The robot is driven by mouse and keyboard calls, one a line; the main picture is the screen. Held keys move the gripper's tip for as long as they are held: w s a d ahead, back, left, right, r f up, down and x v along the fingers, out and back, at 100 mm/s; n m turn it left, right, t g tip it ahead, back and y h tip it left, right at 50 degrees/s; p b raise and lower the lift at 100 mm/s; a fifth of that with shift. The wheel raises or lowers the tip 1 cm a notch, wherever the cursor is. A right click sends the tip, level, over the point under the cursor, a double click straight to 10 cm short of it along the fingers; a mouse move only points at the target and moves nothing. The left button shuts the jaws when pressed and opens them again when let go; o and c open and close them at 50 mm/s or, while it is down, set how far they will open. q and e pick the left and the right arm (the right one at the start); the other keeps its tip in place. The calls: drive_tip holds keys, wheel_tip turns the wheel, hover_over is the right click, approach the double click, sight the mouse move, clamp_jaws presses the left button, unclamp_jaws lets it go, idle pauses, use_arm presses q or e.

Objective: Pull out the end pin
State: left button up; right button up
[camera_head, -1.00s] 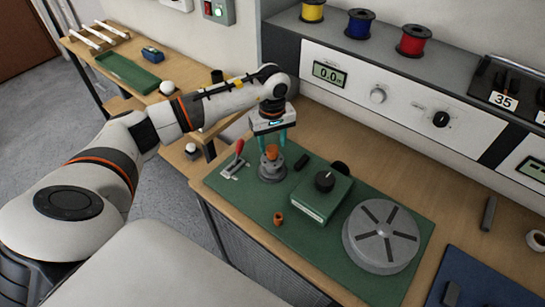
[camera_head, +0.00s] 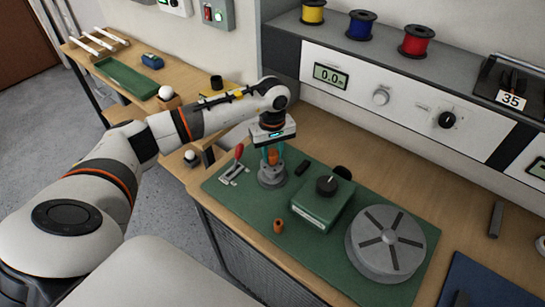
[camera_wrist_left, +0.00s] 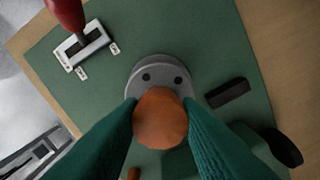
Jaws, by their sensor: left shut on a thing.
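An orange-brown end pin (camera_head: 273,157) stands upright on a round grey base (camera_head: 271,178) on the green mat. My left gripper (camera_head: 272,155) points down over the base, its teal fingers on either side of the pin. In the left wrist view the pin's round top (camera_wrist_left: 160,118) sits between the two teal fingers, which are shut on it. The grey base (camera_wrist_left: 158,72) shows behind it with two dark holes; the pin's lower part is hidden. My right gripper is not in view.
On the green mat (camera_head: 330,255) are a red-handled lever (camera_head: 237,158), a green box with a black knob (camera_head: 322,201), a small brown cylinder (camera_head: 278,226) and a large grey slotted disc (camera_head: 386,243). An instrument panel (camera_head: 405,95) stands behind the bench.

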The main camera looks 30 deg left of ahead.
use_arm(q)
drive_tip(key=shift+r+p, duration=1.2)
drive_tip(key=shift+r, duration=1.25)
drive_tip(key=shift+r+p, duration=1.15)
drive_tip(key=shift+r, duration=1.25)
